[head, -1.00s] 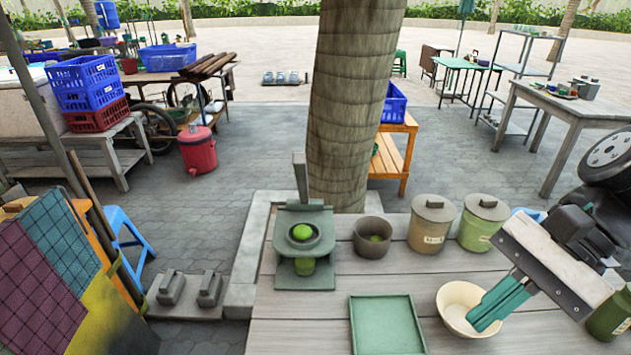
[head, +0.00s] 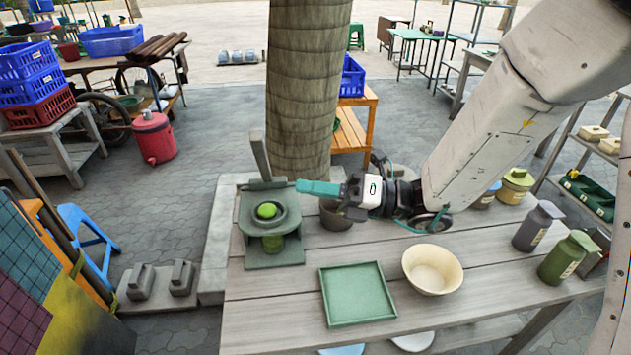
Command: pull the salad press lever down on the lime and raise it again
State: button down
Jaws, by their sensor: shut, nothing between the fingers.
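The green salad press (head: 272,238) stands at the left end of the wooden table. Its grey lever (head: 260,156) points up at the back, leaning slightly left. The bright green lime (head: 266,210) sits in the round cup on top of the press. A greenish cup (head: 272,243) shows under it inside the press frame. My gripper (head: 300,187), with teal fingers, is shut and empty. It points left, and its tips appear just right of the press top and the lever's base. I cannot tell whether they touch the press.
A dark bowl (head: 334,216) is partly hidden behind my gripper. A green square tray (head: 356,294) and a cream bowl (head: 432,268) stand in front. Grey (head: 537,228) and green (head: 567,257) bottles stand at right. A tree trunk (head: 305,90) rises behind the press.

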jog(key=w+a+r, duration=0.2)
jog(key=a+r, duration=0.1)
jog(key=a, duration=0.4)
jog(key=shift+w+a+r, duration=0.15)
jog(key=shift+w+r, duration=0.15)
jog(key=shift+w, duration=0.05)
jog(key=shift+a, duration=0.1)
